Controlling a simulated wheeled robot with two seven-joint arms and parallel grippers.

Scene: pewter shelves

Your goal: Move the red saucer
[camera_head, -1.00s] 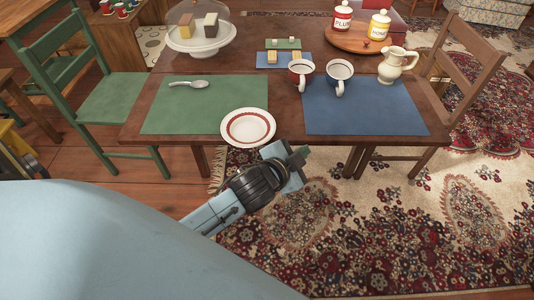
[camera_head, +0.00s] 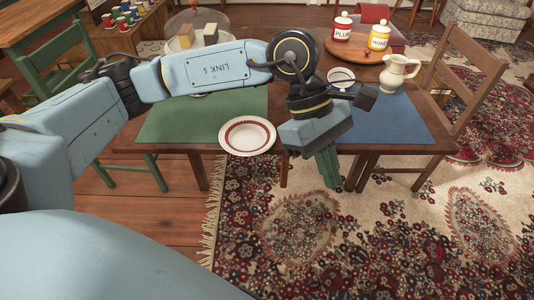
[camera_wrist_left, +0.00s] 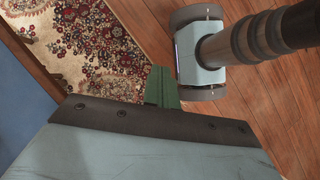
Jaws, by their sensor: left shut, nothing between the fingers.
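The red saucer (camera_head: 248,120), white with a red ring, lies flat at the table's front edge between the green and blue mats. Its near rim reaches the edge. My left gripper (camera_head: 328,168) has green fingers that are shut and empty, pointing down just in front of the table edge, right of the saucer and apart from it. The fingers also show in the left wrist view (camera_wrist_left: 162,88), above the floor and rug; the saucer is not seen there. My right gripper is not in view.
My left arm crosses over the table and hides part of it. A green mat (camera_head: 185,128) lies left and a blue mat (camera_head: 395,120) right. A cup (camera_head: 341,73), a cream jug (camera_head: 398,72) and two labelled jars stand farther back. Chairs flank the table.

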